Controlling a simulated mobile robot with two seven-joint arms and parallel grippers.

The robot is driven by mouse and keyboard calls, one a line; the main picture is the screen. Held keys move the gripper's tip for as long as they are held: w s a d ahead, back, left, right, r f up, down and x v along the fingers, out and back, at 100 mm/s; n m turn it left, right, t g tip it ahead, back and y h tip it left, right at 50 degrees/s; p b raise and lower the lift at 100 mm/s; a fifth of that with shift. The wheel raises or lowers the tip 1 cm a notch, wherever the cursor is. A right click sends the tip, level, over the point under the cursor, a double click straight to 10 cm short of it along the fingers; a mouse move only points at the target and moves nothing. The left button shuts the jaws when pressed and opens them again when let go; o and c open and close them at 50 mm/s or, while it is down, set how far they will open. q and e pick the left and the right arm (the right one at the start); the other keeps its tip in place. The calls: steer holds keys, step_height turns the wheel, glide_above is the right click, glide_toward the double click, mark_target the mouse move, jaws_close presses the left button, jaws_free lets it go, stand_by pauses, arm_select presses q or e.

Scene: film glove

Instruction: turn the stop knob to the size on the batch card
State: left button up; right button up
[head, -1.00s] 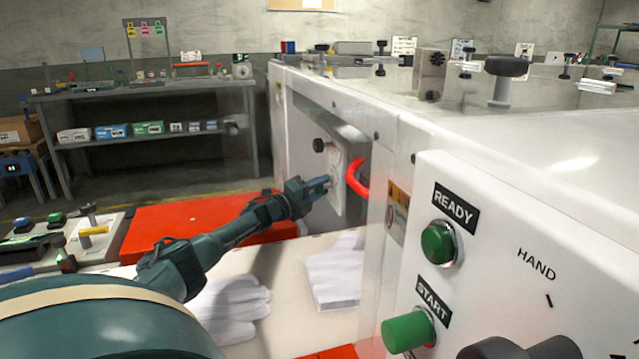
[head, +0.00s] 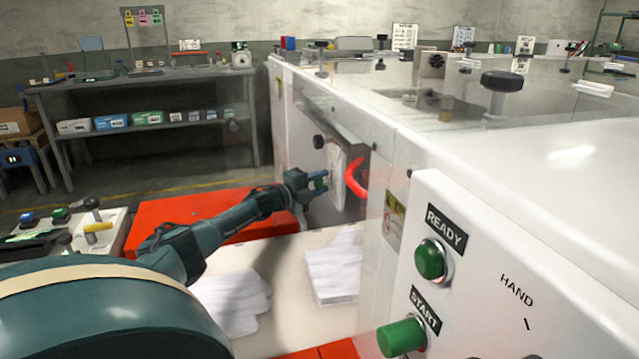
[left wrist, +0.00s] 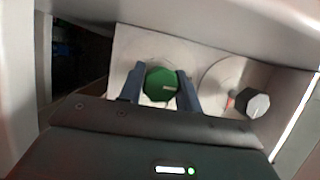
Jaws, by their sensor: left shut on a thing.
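My left gripper (left wrist: 160,88) is shut on a green knob (left wrist: 160,82) with a pale pointer mark, one blue-grey finger on each side of it. The knob sits on a pale panel (left wrist: 128,50). In the head view my left gripper (head: 322,180) reaches to this panel (head: 338,165) on the machine's side, and the knob is mostly hidden by it. A second, grey faceted knob (left wrist: 250,103) with a red mark stands on a round dial to the right. I cannot read any scale or a batch card. My right gripper is not in view.
A red curved handle (head: 356,178) is close right of the gripper. A black knob (head: 319,142) is above it. White gloves (head: 333,270) lie on the pale table below. The READY button (head: 431,258) and green START button (head: 401,338) are at the right front.

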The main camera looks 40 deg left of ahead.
arm_select(q)
steer(key=o, duration=1)
steer(key=shift+c, duration=0.2)
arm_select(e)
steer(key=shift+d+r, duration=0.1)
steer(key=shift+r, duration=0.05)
arm_select(q)
steer(key=shift+s, duration=0.15)
steer(key=shift+s, duration=0.25)
steer(key=s+a+p, duration=0.1)
steer(key=s+p, duration=0.2)
steer(key=s, duration=0.9)
steer(key=shift+s+p, duration=0.2)
steer(key=shift+p, duration=0.15)
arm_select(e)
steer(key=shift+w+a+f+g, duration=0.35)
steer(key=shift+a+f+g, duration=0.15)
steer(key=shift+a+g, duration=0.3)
arm_select(q)
steer(key=shift+a, duration=0.1)
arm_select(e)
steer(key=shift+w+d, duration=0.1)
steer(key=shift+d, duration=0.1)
